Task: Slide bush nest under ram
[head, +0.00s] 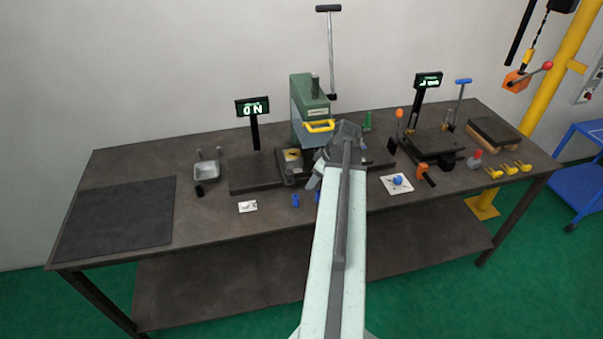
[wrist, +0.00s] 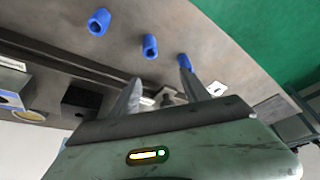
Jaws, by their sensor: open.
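The green press (head: 309,100), which carries the ram, stands at the back middle of the bench, with a yellow guard bar (head: 319,127) on its front. Dark slide rails run in front of it and also show in the wrist view (wrist: 60,62). My gripper (wrist: 161,78) is open over these rails. A small light metal part shows between its fingers, and I cannot tell whether it belongs to the bush nest. A dark block (wrist: 80,98) sits left of the fingers in the wrist view. In the head view my arm hides most of the slide, and the ram tip is hidden.
Blue bushes (wrist: 98,21) stand on the bench close to my fingers; one also shows in the head view (head: 295,200). The dark mat (head: 115,215) at left is clear.

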